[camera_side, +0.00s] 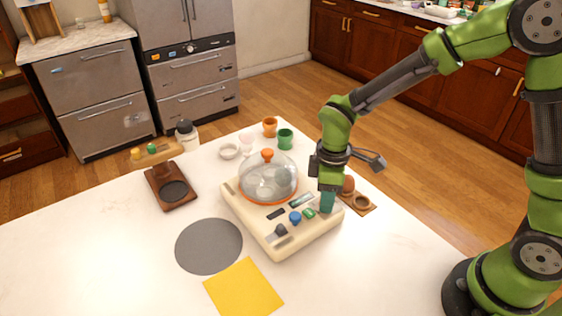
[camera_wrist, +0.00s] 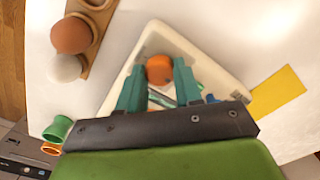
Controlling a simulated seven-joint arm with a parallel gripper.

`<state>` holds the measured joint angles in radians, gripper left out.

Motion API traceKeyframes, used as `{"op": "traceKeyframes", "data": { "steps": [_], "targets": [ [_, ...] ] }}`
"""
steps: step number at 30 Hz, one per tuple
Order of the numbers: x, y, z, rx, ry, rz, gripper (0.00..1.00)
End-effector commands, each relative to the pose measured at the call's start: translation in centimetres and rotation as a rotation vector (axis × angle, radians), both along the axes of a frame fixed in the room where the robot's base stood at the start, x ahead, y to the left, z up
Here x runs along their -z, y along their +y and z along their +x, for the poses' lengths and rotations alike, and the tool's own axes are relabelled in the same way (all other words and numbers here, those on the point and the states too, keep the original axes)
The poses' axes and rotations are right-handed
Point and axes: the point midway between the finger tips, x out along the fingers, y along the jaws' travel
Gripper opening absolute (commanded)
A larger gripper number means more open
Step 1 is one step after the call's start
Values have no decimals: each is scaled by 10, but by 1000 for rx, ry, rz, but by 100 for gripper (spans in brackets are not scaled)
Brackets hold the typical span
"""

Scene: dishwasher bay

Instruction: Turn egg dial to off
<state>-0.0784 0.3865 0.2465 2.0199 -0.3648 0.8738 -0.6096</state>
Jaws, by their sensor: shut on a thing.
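The cream egg cooker (camera_side: 272,241) stands on the white table in the side view. Its clear dome (camera_side: 268,182) with an orange knob is on top, and small controls line its front panel: a black dial (camera_side: 281,230), a blue dial (camera_side: 295,217) and a green control (camera_side: 309,212). My gripper (camera_side: 326,208) points down at the panel's right end and hides what is under it. The dial's pointer and markings cannot be made out.
A wooden egg holder (camera_side: 367,208) with eggs stands close behind my gripper. Orange (camera_side: 269,127) and green (camera_side: 285,139) cups stand behind the cooker. A grey round mat (camera_side: 208,247) and a yellow cloth (camera_side: 243,289) lie in front.

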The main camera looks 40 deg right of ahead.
Motion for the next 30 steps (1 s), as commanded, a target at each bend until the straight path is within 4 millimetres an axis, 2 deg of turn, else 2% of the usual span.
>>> {"op": "traceKeyframes", "data": {
  "steps": [14, 15, 19, 20, 30],
  "targets": [
    [-1, 0, 0, -15, -1, 0, 4],
    [-1, 0, 0, -15, -1, 0, 37],
    [-1, 0, 0, -15, -1, 1, 57],
    [-1, 0, 0, -14, -1, 1, 60],
    [-4, 0, 0, -13, -1, 0, 60]
  ]
}}
